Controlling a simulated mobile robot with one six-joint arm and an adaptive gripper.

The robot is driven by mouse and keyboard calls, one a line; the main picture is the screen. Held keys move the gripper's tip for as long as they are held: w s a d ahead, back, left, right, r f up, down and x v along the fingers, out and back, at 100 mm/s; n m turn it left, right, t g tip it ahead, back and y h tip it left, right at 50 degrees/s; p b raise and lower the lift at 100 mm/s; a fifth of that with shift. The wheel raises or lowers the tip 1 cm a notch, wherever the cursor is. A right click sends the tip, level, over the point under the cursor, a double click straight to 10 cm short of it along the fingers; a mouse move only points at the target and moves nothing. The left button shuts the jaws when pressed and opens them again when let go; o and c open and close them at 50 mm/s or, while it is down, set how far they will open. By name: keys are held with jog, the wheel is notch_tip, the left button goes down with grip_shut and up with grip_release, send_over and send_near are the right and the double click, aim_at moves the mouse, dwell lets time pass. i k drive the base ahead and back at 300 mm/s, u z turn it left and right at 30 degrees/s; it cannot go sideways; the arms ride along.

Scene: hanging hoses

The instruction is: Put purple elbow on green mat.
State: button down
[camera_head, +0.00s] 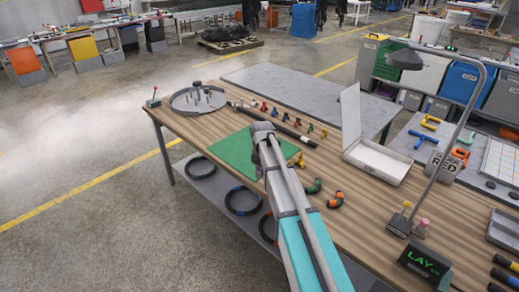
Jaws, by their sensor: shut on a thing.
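The green mat (236,152) lies flat on the wooden workbench (207,124), left of the middle. My gripper (262,131) is over the mat's right part, at the end of my arm. Its fingertips face away from the camera and are hidden by the wrist. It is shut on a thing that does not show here. I cannot make out the purple elbow anywhere. I cannot tell how high my gripper is above the mat.
Small coloured fittings (275,111) and a black rod (272,125) lie behind the mat. Green and orange elbows (335,201) lie right of my arm. A round grey tray with posts (198,99) stands at the back left, an open white box (377,160) at right. A lamp (451,135) rises at right.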

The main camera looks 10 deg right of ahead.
aim_at(251, 151)
jog(key=u, duration=0.05)
jog(key=i, duration=1)
jog(key=z, duration=0.05)
